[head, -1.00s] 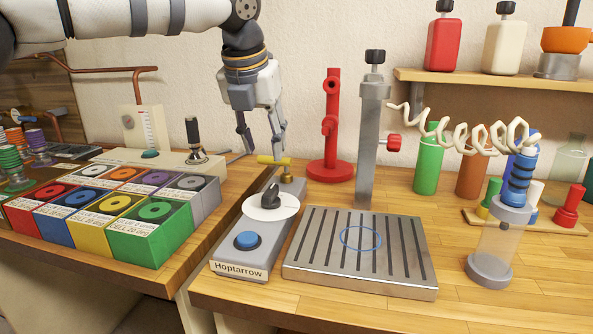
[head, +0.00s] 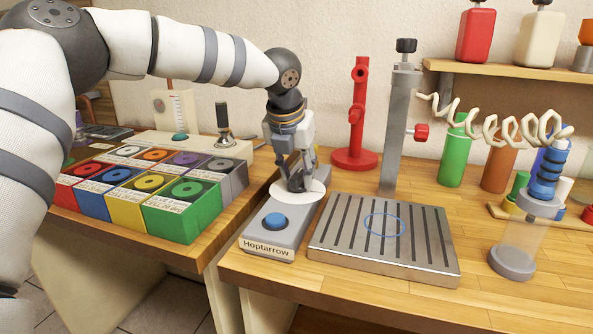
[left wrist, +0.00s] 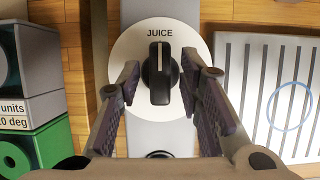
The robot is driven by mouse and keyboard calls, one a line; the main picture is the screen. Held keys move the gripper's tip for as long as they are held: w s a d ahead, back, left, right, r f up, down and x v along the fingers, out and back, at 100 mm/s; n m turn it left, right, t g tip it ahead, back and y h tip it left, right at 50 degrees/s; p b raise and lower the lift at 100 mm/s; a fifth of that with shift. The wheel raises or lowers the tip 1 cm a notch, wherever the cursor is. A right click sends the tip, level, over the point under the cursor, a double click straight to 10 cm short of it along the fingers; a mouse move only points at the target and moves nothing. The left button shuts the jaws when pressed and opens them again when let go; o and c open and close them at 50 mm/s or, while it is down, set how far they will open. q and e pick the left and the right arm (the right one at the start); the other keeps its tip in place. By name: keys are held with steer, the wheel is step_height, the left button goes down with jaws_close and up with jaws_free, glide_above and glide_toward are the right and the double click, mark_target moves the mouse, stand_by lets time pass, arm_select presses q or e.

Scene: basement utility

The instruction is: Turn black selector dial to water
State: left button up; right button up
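The black selector dial (left wrist: 160,75) sits on a white round plate (left wrist: 128,45) in the left wrist view. Its white pointer line points up to the word JUICE. No WATER label is visible. My left gripper (head: 298,182) is over the dial, with fingers pointing down. In the left wrist view its fingers stand on either side of the dial, open, with a small gap on each side. In the head view the gripper mostly hides the dial; the plate's rim (head: 313,195) shows on the grey Hoptarrow unit (head: 256,237). My right gripper is not in view.
A blue button (head: 274,222) is on the unit's front. A slotted metal tray (head: 335,232) lies to its right, with a post (head: 400,130) and red stand (head: 355,155) behind. Coloured boxes (head: 180,215) stand on the left bench, across a gap.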

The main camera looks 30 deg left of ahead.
arm_select(q)
jaws_close()
